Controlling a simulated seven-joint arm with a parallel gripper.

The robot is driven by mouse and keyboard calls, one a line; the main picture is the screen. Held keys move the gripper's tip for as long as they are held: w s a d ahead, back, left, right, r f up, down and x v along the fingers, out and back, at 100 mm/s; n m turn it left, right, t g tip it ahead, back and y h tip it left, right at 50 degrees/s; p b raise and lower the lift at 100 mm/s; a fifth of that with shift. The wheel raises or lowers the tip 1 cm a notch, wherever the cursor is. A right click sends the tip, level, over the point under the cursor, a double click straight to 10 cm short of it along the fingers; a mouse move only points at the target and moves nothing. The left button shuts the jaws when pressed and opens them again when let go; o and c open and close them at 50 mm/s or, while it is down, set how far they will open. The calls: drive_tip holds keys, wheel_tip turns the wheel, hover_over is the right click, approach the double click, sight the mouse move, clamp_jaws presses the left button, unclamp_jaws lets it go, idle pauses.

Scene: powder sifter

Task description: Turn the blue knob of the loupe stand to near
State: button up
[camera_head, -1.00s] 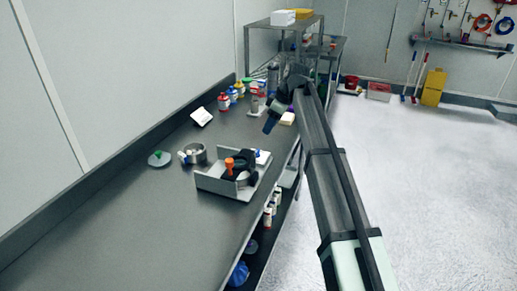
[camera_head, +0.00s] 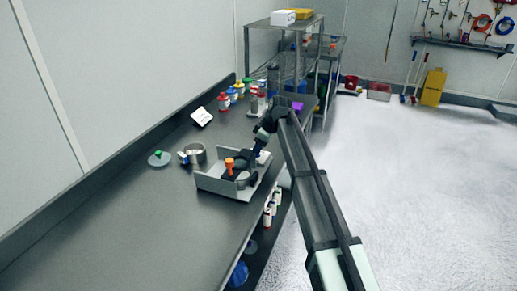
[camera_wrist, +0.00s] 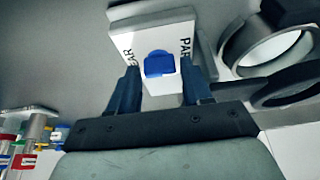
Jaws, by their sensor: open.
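The blue knob (camera_wrist: 160,64) sits on a white plate (camera_wrist: 153,27) of the loupe stand in the wrist view. Dark lettering runs along both sides of the plate, partly covered by my fingers; only parts such as "AR" are legible. Dark loupe rings (camera_wrist: 268,45) are at the right. My gripper (camera_wrist: 159,66) is open, one finger on each side of the knob, with the knob between the fingertips. I cannot tell whether the fingers touch it. In the head view my gripper (camera_head: 258,147) is over the white plate (camera_head: 264,158), and the knob is hidden.
A grey tray (camera_head: 222,188) with an orange-topped handle (camera_head: 229,163) stands beside the stand. A metal ring (camera_head: 196,153) and a green-knobbed lid (camera_head: 159,158) lie farther left. Bottles (camera_head: 223,101) stand at the back. The near bench is clear.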

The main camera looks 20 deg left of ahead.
drive_tip(key=shift+c, duration=0.3)
drive_tip(key=c, duration=0.7)
